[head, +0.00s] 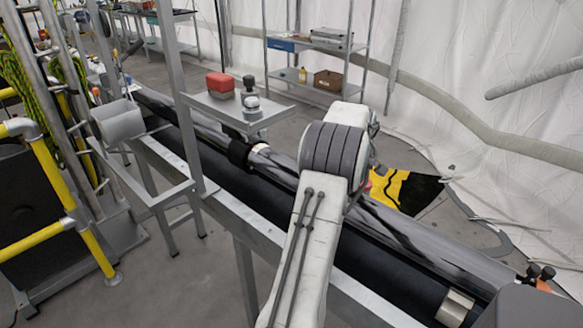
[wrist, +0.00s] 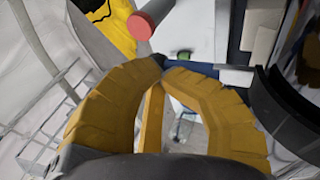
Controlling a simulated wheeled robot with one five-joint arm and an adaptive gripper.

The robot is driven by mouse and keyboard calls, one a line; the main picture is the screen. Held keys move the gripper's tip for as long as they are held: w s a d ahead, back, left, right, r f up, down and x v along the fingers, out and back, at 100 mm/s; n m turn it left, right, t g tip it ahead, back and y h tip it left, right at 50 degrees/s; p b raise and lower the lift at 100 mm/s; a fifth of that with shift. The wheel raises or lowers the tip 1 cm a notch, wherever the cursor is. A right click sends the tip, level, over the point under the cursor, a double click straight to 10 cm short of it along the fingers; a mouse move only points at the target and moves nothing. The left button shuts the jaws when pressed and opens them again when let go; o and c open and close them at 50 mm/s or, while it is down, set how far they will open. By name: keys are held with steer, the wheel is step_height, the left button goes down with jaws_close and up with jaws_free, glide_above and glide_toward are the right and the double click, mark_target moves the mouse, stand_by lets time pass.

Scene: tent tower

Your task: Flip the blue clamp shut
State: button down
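My gripper (wrist: 165,68) shows in the wrist view as two thick, ridged yellow fingers. They bow outward and their tips come together. A dark blue bar (wrist: 228,74), which looks like part of the blue clamp, runs right from just beyond the fingertips. Its left end is partly hidden by the tips, and I cannot tell whether they grip it or only lie beside it. A small green piece (wrist: 184,56) sits just above the bar against a white surface. In the head view my arm hides the gripper, and I cannot make out the clamp there.
A red-ended cylinder (wrist: 140,26) is close above the fingertips in the wrist view. In the head view a long dark tube (head: 215,165) lies along a grey metal frame (head: 235,212). A small shelf (head: 225,106) holds a red box (head: 220,84). Yellow railings (head: 55,185) stand at left.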

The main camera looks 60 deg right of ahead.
steer(key=shift+s+a+f, duration=0.15)
steer(key=shift+f, duration=0.45)
